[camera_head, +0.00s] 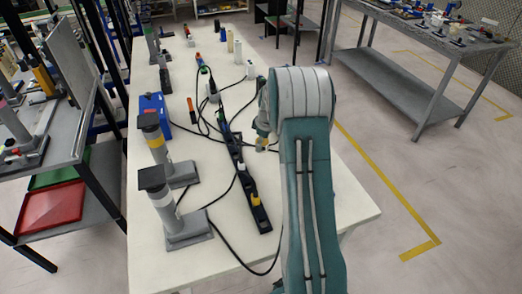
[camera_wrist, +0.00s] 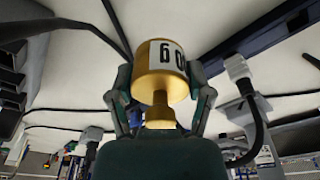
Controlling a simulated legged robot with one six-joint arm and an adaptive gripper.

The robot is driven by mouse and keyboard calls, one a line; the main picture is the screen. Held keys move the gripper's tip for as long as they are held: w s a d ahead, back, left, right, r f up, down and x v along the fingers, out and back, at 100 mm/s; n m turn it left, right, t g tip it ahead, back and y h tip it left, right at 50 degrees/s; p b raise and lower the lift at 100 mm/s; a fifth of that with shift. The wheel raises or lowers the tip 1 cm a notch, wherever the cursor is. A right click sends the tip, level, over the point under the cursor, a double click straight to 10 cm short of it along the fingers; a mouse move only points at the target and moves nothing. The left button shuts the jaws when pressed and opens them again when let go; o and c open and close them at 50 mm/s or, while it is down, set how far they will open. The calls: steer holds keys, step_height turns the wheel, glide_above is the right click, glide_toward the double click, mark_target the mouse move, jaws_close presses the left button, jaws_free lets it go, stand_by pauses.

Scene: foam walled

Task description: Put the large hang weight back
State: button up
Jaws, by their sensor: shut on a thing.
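The large hang weight (camera_wrist: 152,62) is a brass cylinder with a white printed label and a narrower neck, seen close up in the wrist view. My gripper (camera_wrist: 160,84) is shut on it, with one finger on each side. In the head view my gripper (camera_head: 262,125) is over the right half of the white table, beside the black power strip, and partly hidden by my arm. A small yellowish part (camera_head: 261,144) shows at its tip, probably the weight. I cannot tell whether the weight touches the table.
The white table (camera_head: 330,190) holds a long black power strip (camera_head: 235,150) with cables, two grey stands (camera_head: 187,226) at the left, a blue box (camera_head: 153,110) and several bottles at the back. The table's front right is clear. Shelves with red and green trays stand left.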

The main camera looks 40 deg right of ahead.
mark_target(261, 155)
steer(key=shift+w+d+f, duration=0.25)
steer(key=shift+w+f, duration=0.4)
steer(key=shift+f, duration=1.65)
steer(key=o, duration=1.3)
steer(key=shift+f, duration=0.15)
